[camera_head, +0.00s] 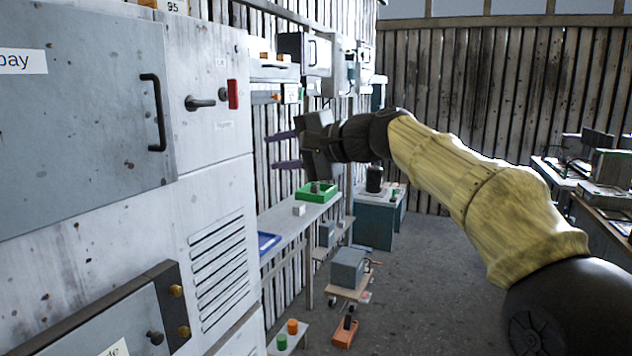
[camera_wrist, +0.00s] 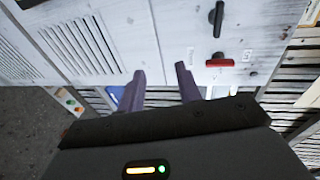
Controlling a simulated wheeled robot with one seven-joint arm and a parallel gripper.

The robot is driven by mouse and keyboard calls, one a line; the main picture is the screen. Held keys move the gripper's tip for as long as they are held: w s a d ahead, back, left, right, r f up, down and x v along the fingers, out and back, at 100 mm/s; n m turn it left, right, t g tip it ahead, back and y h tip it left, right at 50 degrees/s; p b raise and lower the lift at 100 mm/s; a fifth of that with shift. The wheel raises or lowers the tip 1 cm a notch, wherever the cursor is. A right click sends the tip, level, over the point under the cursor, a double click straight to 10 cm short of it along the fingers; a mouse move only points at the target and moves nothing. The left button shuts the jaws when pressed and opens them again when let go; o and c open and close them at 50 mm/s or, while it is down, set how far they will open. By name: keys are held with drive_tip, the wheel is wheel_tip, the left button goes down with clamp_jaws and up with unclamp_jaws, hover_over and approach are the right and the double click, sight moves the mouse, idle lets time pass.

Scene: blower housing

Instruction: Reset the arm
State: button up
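My arm reaches from the lower right of the head view toward the back left. My gripper (camera_head: 270,151) is raised beside the right edge of a grey metal cabinet (camera_head: 212,150). Its two purple fingers stand apart with nothing visible between them. In the wrist view my gripper (camera_wrist: 158,82) also shows both fingers spread, pointing toward the white cabinet face (camera_wrist: 150,35). I cannot tell how far the fingertips are from the cabinet.
The cabinet has a black handle (camera_head: 155,112) and a red switch (camera_head: 232,94). A shelf table (camera_head: 290,222) holds a green tray (camera_head: 316,196) and a blue tray (camera_head: 268,242). Benches (camera_head: 590,200) stand at right; the middle floor (camera_head: 420,290) is clear.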

drive_tip(key=s+d+f+h+p, duration=0.1)
drive_tip(key=d+f+h, duration=0.2)
drive_tip(key=f, duration=0.5)
drive_tip(key=s+d+f+g+h+p, duration=0.1)
drive_tip(key=d+f+h, duration=0.25)
drive_tip(key=f, duration=0.45)
drive_tip(key=s+d+f+h+p, duration=0.15)
drive_tip(key=d+f, duration=0.25)
drive_tip(key=f, duration=0.4)
drive_tip(key=s+d+f+n+g+h+p, duration=0.1)
drive_tip(key=s+d+f+n+g+h, duration=0.1)
drive_tip(key=s+d+f, duration=0.4)
drive_tip(key=s+d+f+n+g+h+p, duration=0.1)
drive_tip(key=s+d+f, duration=0.5)
drive_tip(key=s, duration=0.7)
wheel_tip(320, 180, down, 3)
drive_tip(key=shift+s+d+r+n+g+h+p, duration=0.1)
drive_tip(key=shift+s+d+n+g+h+p, duration=0.4)
drive_tip(key=shift+n+h, duration=0.6)
